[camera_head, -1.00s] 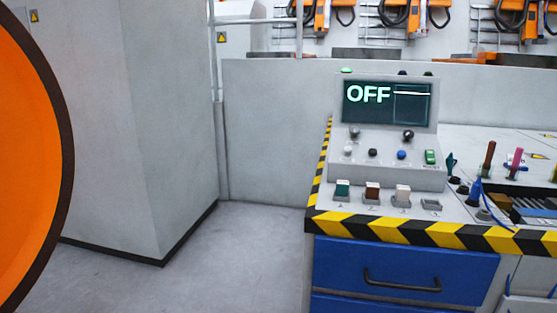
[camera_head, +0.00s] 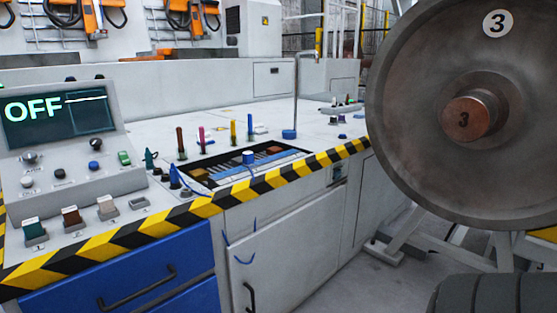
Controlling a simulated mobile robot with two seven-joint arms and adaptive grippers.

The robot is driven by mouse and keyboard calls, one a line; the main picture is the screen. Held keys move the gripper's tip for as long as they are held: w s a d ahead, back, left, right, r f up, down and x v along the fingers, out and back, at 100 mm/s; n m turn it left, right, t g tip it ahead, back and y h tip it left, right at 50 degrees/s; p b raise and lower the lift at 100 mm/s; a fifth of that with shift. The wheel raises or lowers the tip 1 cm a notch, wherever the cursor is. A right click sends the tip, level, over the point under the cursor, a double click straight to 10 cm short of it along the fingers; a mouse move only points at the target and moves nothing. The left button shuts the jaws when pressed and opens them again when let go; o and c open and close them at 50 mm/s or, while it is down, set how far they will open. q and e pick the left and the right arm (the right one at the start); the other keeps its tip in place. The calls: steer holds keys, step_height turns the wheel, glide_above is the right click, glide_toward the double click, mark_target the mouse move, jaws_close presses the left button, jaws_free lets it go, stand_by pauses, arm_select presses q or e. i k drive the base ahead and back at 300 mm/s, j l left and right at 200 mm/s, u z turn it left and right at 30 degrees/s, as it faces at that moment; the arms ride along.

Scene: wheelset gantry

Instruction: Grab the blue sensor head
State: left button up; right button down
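Several blue things show on the bench, and I cannot tell for certain which is the sensor head. A small blue pointed piece (camera_head: 175,177) stands upright near the bench's front edge, beside the control panel, with a thin blue cable close by. A short blue cylinder (camera_head: 248,157) sits at the recessed tray. A small blue block (camera_head: 289,134) is at the foot of a thin grey post farther back. Neither of my grippers is in view.
The control panel (camera_head: 70,150) with its OFF screen stands at left. Coloured upright handles line the tray (camera_head: 205,178). A large wheel (camera_head: 420,120) marked 3 fills the right side. Blue drawers (camera_head: 120,275) are below the striped edge. Floor shows between bench and wheel.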

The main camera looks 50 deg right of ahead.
mark_target(247, 158)
steer(key=z, duration=1.35)
steer(key=i+l+u, duration=0.2)
steer(key=u, duration=0.25)
steer(key=i+l+u, duration=0.1)
steer(key=l+u, duration=0.35)
steer(key=i+l+u, duration=0.15)
steer(key=l, duration=0.35)
steer(key=l+u, duration=0.1)
steer(key=l, duration=0.45)
steer(key=i, duration=0.05)
